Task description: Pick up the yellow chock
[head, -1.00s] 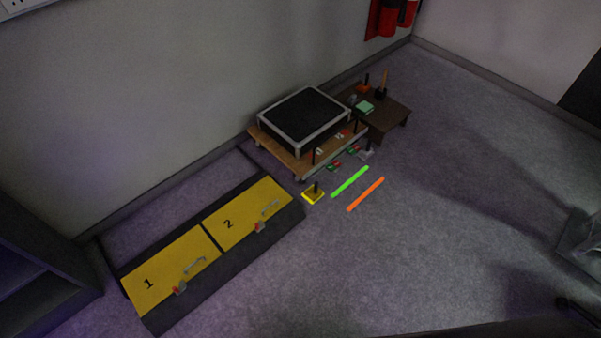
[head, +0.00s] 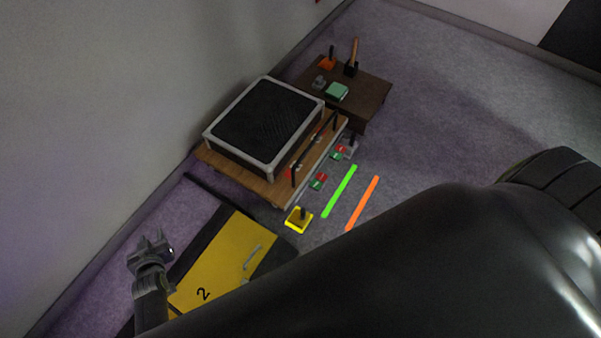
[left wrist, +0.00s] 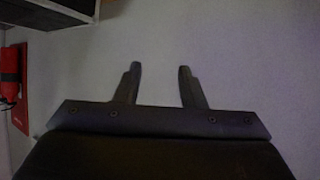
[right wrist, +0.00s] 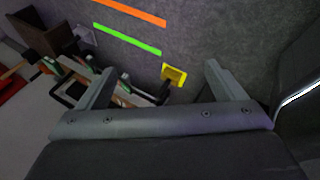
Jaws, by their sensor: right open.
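The yellow chock (head: 293,224), a yellow block with a dark upright handle, stands on the grey floor beside the yellow-topped ramp box. In the right wrist view the chock (right wrist: 177,74) shows beyond the fingertips, between them and nearer the right finger, apart from both. My right gripper (right wrist: 160,72) is open and empty; in the head view it is not visible, and a large dark arm covers the lower right.
A wooden dolly (head: 236,180) carrying a black-topped case (head: 262,122) stands behind the chock. Green (head: 340,191) and orange (head: 362,204) strips lie to its right. The yellow box lid marked 2 (head: 215,265) is close on the left. A low brown table (head: 366,91) stands farther back.

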